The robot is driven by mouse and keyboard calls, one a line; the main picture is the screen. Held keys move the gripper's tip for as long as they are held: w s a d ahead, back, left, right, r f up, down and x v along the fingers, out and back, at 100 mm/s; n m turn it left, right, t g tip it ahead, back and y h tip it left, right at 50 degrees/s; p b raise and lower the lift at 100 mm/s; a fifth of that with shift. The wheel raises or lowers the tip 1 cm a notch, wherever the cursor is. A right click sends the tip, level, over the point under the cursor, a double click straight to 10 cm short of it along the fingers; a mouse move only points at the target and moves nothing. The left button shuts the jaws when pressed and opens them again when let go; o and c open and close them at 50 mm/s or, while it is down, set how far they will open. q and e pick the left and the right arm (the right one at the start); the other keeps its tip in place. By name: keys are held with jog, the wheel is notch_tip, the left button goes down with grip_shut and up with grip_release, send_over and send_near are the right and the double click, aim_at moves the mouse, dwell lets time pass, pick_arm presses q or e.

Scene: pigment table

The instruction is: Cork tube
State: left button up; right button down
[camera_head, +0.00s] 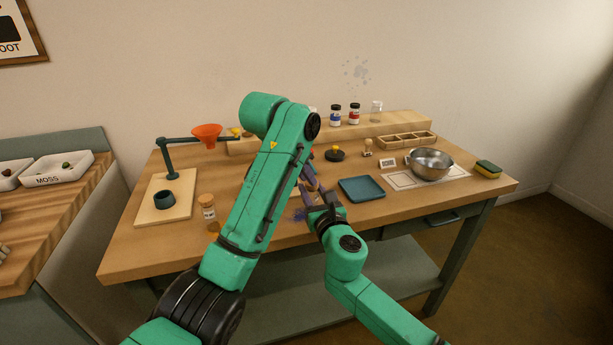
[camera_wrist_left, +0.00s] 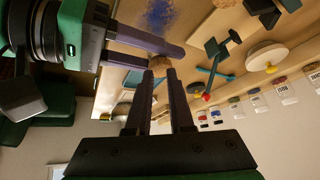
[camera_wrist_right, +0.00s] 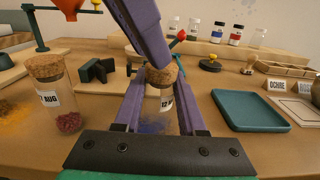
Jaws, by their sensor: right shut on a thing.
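A glass tube (camera_wrist_right: 158,112) labelled "12 AUG", with blue pigment low inside, stands between the fingers of my right gripper (camera_head: 312,203), which is shut on it. A cork (camera_wrist_right: 162,77) sits at the tube's mouth, slightly tilted in the right wrist view; I cannot tell how deep it is. My left gripper (camera_head: 309,178) comes down from above. Its fingers are apart, with the tips near the cork (camera_wrist_left: 159,64) in the left wrist view. One left finger hides part of the cork's top in the right wrist view. The tube is largely hidden in the head view.
Another corked tube with dark red grains (camera_wrist_right: 58,95) stands to the left. Blue powder (camera_wrist_left: 160,14) lies on the table. A teal tray (camera_head: 361,189), a steel bowl (camera_head: 431,161) and a sponge (camera_head: 488,169) are to the right. A funnel stand (camera_head: 168,160) is at the left.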

pick_arm(q)
jog(key=v, duration=0.3)
jog(key=shift+s+a+r, duration=0.1)
jog(key=shift+s+r, duration=0.05)
jog(key=shift+r, duration=0.05)
jog(key=o, duration=0.6)
jog(key=shift+c, duration=0.2)
pick_arm(e)
jog(key=shift+d, duration=0.1)
pick_arm(q)
jog(key=s+a+r, duration=0.2)
jog(key=s+a, duration=0.5)
jog(key=s, duration=0.4)
jog(key=shift+s+r, duration=0.2)
jog(key=shift+s, duration=0.1)
jog(key=shift+a, duration=0.15)
pick_arm(e)
jog(key=shift+c, duration=2)
grip_release()
